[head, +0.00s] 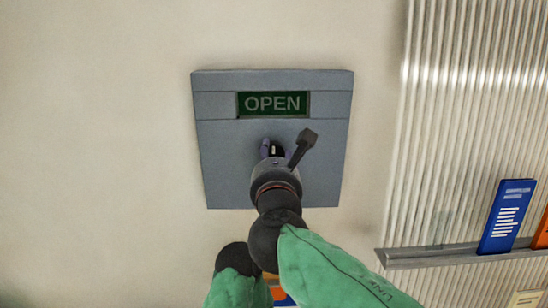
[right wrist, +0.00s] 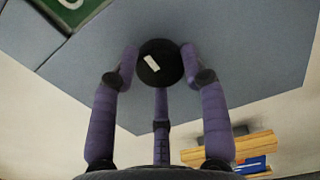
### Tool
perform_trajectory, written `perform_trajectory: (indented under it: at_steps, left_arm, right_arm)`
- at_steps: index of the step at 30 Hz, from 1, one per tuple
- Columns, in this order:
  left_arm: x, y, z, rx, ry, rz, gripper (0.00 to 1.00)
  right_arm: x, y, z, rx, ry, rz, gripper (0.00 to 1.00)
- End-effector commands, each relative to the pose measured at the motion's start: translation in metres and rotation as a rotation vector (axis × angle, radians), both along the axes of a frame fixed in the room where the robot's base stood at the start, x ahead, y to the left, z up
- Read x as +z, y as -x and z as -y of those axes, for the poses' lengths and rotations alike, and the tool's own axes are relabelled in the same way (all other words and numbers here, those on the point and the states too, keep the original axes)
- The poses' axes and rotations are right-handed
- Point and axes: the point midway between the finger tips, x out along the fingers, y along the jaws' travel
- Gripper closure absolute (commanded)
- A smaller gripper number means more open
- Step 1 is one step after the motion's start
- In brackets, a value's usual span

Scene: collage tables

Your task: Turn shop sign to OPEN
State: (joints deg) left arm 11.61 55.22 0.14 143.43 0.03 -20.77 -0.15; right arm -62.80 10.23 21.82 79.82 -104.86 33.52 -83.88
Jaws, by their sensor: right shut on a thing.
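The shop sign is a blue-grey panel (head: 225,165) on a pale wall, with a small window reading OPEN (head: 275,104) in pale letters on green. A corner of the green window also shows in the right wrist view (right wrist: 85,12). Below the window is a round black knob (right wrist: 165,70) with a white mark, tilted in the right wrist view. My right gripper (right wrist: 158,62) is shut on the knob, purple fingers on either side of it. In the head view my right gripper (head: 273,149) hides most of the knob. My left gripper is not in view.
To the right, a ribbed wall section (head: 455,120) carries a grey ledge (head: 440,257). A blue booklet (head: 507,215) and an orange one (head: 542,235) stand on it. The wall left of the sign is clear.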

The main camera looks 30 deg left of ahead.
Motion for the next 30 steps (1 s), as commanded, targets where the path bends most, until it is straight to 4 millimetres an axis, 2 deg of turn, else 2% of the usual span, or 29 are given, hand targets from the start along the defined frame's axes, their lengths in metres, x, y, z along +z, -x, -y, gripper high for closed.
perform_trajectory:
  at_steps: [5, 6, 8, 20, 26, 30]
  left_arm:
    - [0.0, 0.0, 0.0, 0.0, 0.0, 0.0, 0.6]
    - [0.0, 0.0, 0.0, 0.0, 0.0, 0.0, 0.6]
    - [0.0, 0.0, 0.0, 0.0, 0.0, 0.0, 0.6]
    - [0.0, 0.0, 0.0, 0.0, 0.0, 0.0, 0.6]
    - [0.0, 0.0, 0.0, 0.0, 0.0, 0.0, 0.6]
    - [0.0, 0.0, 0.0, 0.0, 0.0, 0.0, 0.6]
  right_arm:
    - [0.0, 0.0, 0.0, 0.0, 0.002, 0.001, 0.88]
    - [0.0, 0.0, 0.0, 0.0, 0.002, 0.001, 0.46]
    - [0.0, 0.0, 0.0, 0.0, 0.002, 0.001, 0.31]
    - [0.0, 0.002, 0.001, 0.0, 0.0, 0.0, 0.31]
    - [0.001, 0.021, 0.013, 0.001, 0.0, 0.001, 0.31]
    - [0.001, 0.045, 0.026, 0.002, 0.0, 0.002, 0.31]
